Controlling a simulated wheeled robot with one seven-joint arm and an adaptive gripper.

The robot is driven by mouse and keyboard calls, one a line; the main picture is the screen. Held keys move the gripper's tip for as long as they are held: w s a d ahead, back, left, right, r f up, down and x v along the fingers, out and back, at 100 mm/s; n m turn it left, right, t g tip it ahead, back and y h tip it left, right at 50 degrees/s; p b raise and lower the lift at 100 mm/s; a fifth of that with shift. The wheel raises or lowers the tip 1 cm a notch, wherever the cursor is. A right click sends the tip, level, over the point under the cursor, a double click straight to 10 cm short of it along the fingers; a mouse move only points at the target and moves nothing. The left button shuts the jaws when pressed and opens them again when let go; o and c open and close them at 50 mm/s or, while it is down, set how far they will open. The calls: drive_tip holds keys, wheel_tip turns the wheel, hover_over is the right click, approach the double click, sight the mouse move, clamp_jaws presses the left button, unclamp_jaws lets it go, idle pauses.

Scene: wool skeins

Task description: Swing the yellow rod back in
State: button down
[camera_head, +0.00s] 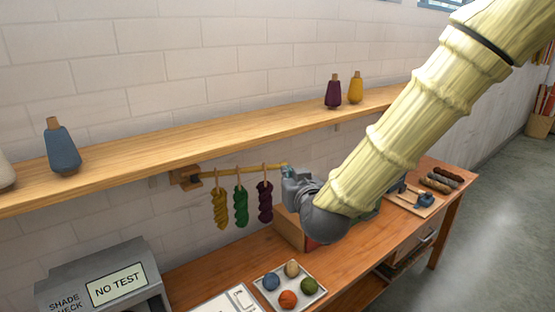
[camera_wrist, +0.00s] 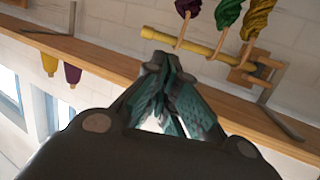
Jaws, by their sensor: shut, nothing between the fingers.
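The yellow rod (camera_head: 222,173) runs out from a wooden wall bracket (camera_head: 187,178) below the shelf. Yellow (camera_head: 220,209), green (camera_head: 241,206) and purple (camera_head: 265,202) skeins hang from it on loops. In the wrist view the rod (camera_wrist: 195,49) shows upside down, with its bracket (camera_wrist: 250,72) to the right. My gripper (camera_head: 287,172) is at the rod's free end; in the wrist view its shut fingertips (camera_wrist: 163,60) are close to that end, with nothing between them. I cannot tell whether they touch the rod.
A long wooden shelf (camera_head: 208,136) with yarn cones (camera_head: 62,148) runs above. Below, the workbench (camera_head: 215,265) carries a tray (camera_head: 316,297) of yarn balls, a grey shade-check box (camera_head: 75,285) and a wooden box (camera_head: 289,233) below my gripper.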

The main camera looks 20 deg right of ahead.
sight(276, 165)
drive_tip(key=shift+w+d+f+p, duration=0.1)
drive_tip(key=shift+w+f+p, duration=0.45)
drive_tip(key=shift+w, duration=1.35)
drive_tip(key=shift+w+d+f+p, duration=0.15)
drive_tip(key=shift+w+p, duration=0.7)
drive_tip(key=shift+w, duration=1.05)
drive_tip(key=shift+w+a+f+p, duration=0.1)
drive_tip(key=shift+w+f+p, duration=0.5)
drive_tip(key=shift+w, duration=1.3)
drive_tip(key=shift+r, duration=0.15)
